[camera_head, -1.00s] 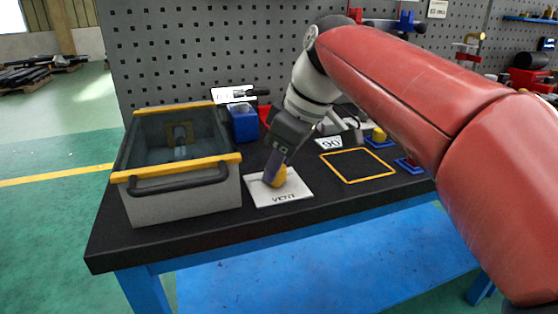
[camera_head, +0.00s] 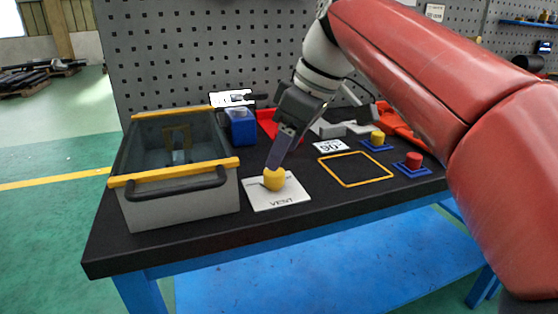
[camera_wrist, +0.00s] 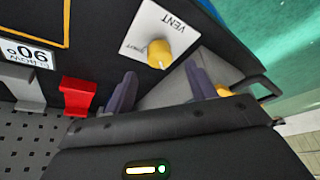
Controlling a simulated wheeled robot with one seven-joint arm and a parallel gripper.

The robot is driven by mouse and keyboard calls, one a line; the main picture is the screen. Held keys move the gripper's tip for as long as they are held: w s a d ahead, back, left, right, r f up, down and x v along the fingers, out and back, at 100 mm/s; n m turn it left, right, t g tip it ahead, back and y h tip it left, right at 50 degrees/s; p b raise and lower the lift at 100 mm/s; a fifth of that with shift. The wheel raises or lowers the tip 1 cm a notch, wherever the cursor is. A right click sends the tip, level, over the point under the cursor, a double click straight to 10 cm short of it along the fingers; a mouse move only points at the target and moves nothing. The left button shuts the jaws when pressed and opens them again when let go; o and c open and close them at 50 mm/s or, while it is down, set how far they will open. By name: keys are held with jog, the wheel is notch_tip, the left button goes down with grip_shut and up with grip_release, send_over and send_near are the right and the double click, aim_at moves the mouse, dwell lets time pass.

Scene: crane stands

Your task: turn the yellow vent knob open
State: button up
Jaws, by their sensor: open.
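The yellow vent knob (camera_head: 273,180) stands on a white plate (camera_head: 283,200) marked VENT, at the front of the black bench. In the wrist view the knob (camera_wrist: 160,53) lies just beyond the fingertips, in line with the gap between them. My gripper (camera_head: 272,165) points down at the knob from above and behind. In the wrist view my gripper's two purple-grey fingers (camera_wrist: 162,82) are spread apart with nothing between them. The knob appears clear of both fingers. Small print beside the knob is too blurred to read.
A grey bin (camera_head: 180,205) with yellow rims and a black handle stands close left of the plate. A yellow square outline (camera_head: 356,183) is to the right, with yellow (camera_head: 377,137) and red (camera_head: 413,159) knobs on blue bases beyond. A perforated panel backs the bench.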

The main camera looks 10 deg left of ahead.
jog(key=shift+v, duration=1.6)
